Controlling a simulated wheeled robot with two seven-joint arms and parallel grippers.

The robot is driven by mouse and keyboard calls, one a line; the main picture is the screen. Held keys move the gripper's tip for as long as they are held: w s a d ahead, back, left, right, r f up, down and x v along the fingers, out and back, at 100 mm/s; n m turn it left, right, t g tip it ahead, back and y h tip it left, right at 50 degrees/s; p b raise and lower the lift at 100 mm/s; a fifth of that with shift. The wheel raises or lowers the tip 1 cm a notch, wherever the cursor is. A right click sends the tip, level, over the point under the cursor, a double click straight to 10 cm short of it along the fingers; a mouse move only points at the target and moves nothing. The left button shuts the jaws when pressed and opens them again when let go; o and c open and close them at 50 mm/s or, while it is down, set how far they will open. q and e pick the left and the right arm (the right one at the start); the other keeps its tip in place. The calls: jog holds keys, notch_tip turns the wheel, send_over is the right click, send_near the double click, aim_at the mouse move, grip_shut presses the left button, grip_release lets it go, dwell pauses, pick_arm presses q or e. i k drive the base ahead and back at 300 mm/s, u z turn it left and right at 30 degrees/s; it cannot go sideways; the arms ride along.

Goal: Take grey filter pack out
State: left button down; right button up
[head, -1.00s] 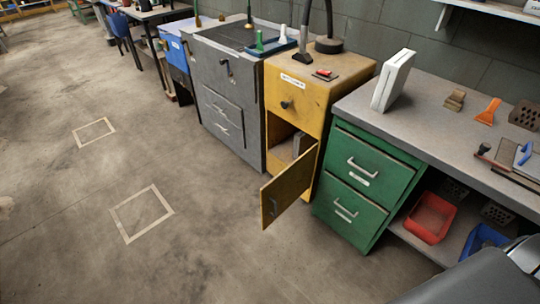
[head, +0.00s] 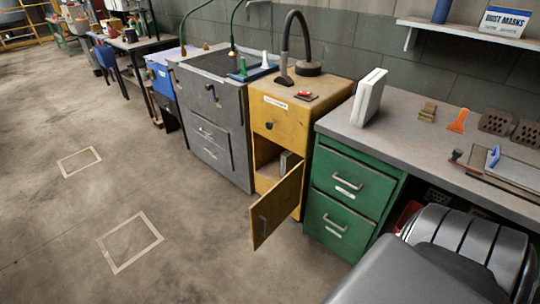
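A small grey block-like pack (head: 284,163) stands inside the lower compartment of the yellow cabinet (head: 299,117); it is partly hidden. The cabinet's yellow door (head: 276,206) stands open, swung out toward the floor side. A white slab-shaped pack with a grey edge (head: 368,97) stands upright on the workbench to the right of the cabinet. Part of my own arm shows at the lower right. Neither gripper is in view.
A green drawer unit (head: 345,200) stands right of the open door, under the grey workbench (head: 410,130). A grey cabinet (head: 213,125) stands on the left. The concrete floor (head: 190,230) in front is clear.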

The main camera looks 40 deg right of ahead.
aim_at(289, 160)
jog(key=u, duration=0.4)
jog(key=i, duration=2)
jog(key=z, duration=0.3)
jog(key=i, duration=1)
jog(key=z, duration=1.5)
jog(key=i, duration=0.8)
jog(key=z, duration=0.7)
